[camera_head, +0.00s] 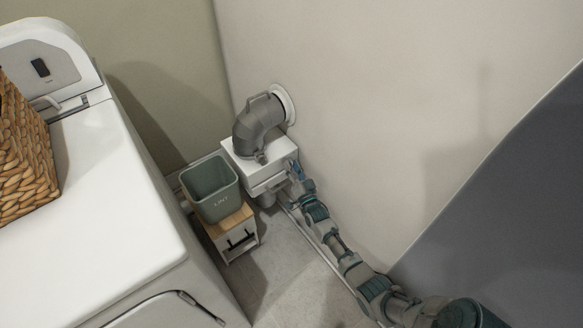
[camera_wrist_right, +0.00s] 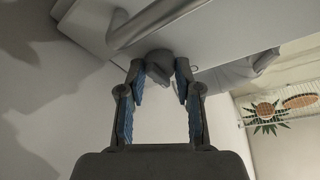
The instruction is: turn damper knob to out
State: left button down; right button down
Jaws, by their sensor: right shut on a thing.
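The damper box (camera_head: 250,160) is a white box against the wall, with a thick grey duct elbow (camera_head: 257,124) rising from its top into a round white wall flange (camera_head: 287,105). My right gripper (camera_head: 294,170) reaches the box's right side from the lower right. In the right wrist view, the blue-padded fingers of this gripper (camera_wrist_right: 160,76) are shut on a dark grey knob (camera_wrist_right: 158,60), with its rounded end between the fingertips. The knob is hidden in the head view, and I cannot read any marking on it. My left gripper is not in view.
A grey-green lint bin (camera_head: 210,190) stands on a small wood-topped stand (camera_head: 229,222) left of the box. A white machine (camera_head: 110,195) with a wicker basket (camera_head: 22,160) fills the left. The wall is close along my right arm.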

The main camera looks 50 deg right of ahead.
jog(key=shift+a+f, duration=0.25)
jog(key=shift+f, duration=0.3)
jog(key=c, duration=0.9)
grip_release()
jog(key=shift+o, duration=0.6)
jog(key=shift+d+r, duration=0.15)
jog(key=shift+r, duration=0.05)
jog(key=v, duration=1.2)
